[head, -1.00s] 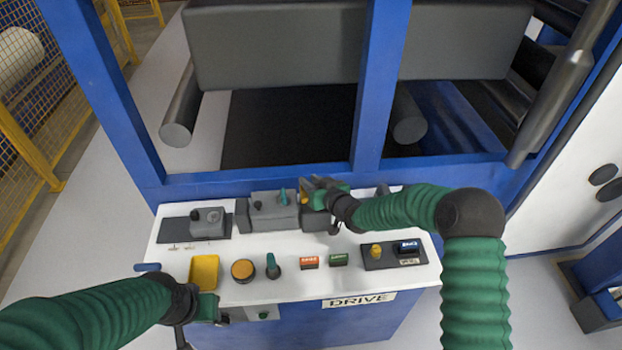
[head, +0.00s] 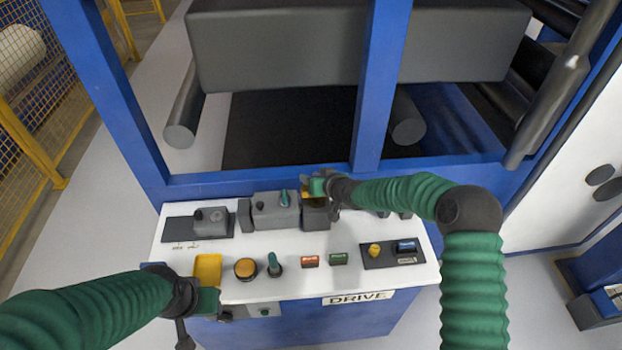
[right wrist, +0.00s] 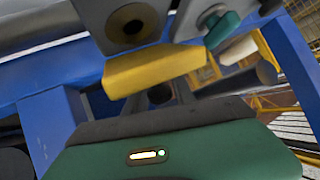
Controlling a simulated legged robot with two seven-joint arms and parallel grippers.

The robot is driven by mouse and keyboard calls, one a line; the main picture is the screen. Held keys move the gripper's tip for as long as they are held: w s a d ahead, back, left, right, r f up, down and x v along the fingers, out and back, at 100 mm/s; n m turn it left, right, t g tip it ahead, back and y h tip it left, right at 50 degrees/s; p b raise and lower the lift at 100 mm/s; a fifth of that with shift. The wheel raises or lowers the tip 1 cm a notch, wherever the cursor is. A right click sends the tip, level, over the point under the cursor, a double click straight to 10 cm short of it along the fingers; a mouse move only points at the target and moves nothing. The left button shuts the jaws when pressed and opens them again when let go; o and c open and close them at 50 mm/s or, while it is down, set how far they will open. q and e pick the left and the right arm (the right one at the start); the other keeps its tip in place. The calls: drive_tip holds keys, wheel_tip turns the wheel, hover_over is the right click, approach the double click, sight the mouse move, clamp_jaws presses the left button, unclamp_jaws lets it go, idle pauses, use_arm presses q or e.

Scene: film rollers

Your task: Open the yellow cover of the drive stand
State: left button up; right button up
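A yellow cover (head: 306,190) sits on a grey box at the back of the white drive stand panel, largely hidden by my right gripper. In the right wrist view it is a yellow block (right wrist: 155,70) under a grey housing with a round dark hole. My right gripper (head: 318,187) is right at the cover. Its two dark fingers (right wrist: 145,100) stand apart, with their tips behind the yellow block. I cannot tell whether they touch it. My left gripper (head: 205,308) is at the panel's front left edge, below a yellow square piece (head: 207,269); its fingers are unclear.
The panel carries a yellow round button (head: 245,268), a green lever (head: 274,265), red (head: 310,261) and green (head: 338,259) buttons, and grey boxes (head: 275,211) along the back.

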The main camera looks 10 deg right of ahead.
drive_tip(key=shift+o, duration=1)
drive_tip(key=shift+f, duration=0.1)
drive_tip(key=v, duration=1.6)
drive_tip(key=shift+s+d+r, duration=0.2)
drive_tip(key=shift+d+r, duration=0.05)
